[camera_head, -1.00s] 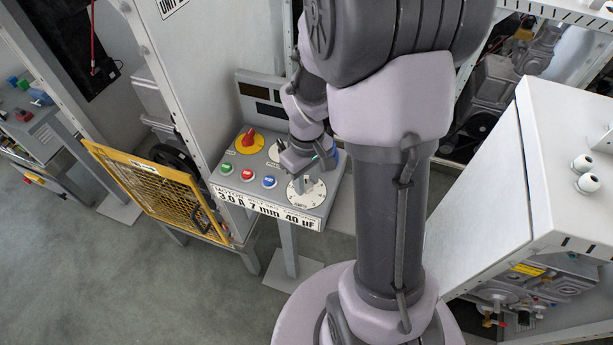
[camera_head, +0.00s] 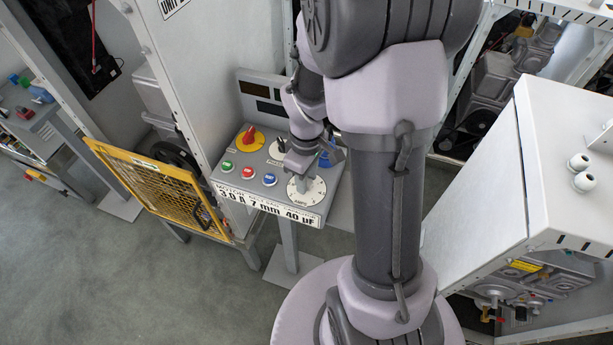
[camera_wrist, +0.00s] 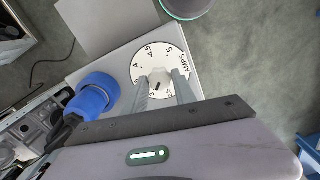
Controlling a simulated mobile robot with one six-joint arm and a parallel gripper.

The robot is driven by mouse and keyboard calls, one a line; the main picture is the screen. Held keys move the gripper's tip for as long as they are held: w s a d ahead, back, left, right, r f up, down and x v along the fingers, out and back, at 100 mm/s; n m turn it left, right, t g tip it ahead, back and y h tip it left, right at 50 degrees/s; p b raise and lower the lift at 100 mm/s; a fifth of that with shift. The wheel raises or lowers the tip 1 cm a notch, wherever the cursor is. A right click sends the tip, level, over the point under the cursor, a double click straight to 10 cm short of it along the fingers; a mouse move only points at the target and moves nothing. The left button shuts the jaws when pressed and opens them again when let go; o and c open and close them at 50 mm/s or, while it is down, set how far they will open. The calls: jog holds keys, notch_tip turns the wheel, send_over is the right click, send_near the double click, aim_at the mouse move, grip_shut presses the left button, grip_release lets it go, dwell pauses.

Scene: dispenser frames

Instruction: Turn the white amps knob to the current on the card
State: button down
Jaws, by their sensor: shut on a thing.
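The white amps knob (camera_wrist: 160,78) sits at the centre of a round white dial (camera_wrist: 142,58) marked AMPS; 4, 4.5 and 5 are legible. In the wrist view my gripper (camera_wrist: 163,84) has one finger on each side of the knob and is shut on it. A short black mark shows between the fingers; I cannot tell which number it points to. In the head view the dial (camera_head: 314,194) is at the panel's front right, and my gripper (camera_head: 304,184) hides the knob. The card (camera_head: 266,206) along the panel's front edge reads 3.0 A, 7 mm, 40 µF.
The panel (camera_head: 237,186) also carries a red knob on a yellow plate (camera_head: 250,138) and green, red and blue buttons (camera_head: 248,173). A yellow mesh guard (camera_head: 150,185) stands open at left.

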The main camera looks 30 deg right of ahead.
jog(key=c, duration=1)
grip_release()
notch_tip(320, 180, up, 18)
jog(key=p, duration=0.5)
jog(key=shift+f, duration=0.25)
jog(key=s+a+f+m+t+b, duration=0.2)
jog(key=s+a+m+b, duration=0.1)
jog(key=a+b, duration=0.1)
jog(key=s+a+f+m+t+y+b, duration=0.1)
jog(key=s+a+f+m+t+b, duration=0.1)
jog(key=b, duration=0.5)
jog(key=s+a+f+m+t+y+b, duration=0.1)
jog(key=s+a+f+m+b, duration=0.2)
jog(key=a, duration=0.5)
jog(key=shift+s+a+m+t+b, duration=0.2)
jog(key=shift+s+m+b, duration=0.25)
jog(key=shift+s+b, duration=0.3)
jog(key=shift+s+a+m+t+b, duration=0.1)
jog(key=shift+s+m+t+b, duration=0.1)
jog(key=shift+s+m+b, duration=0.4)
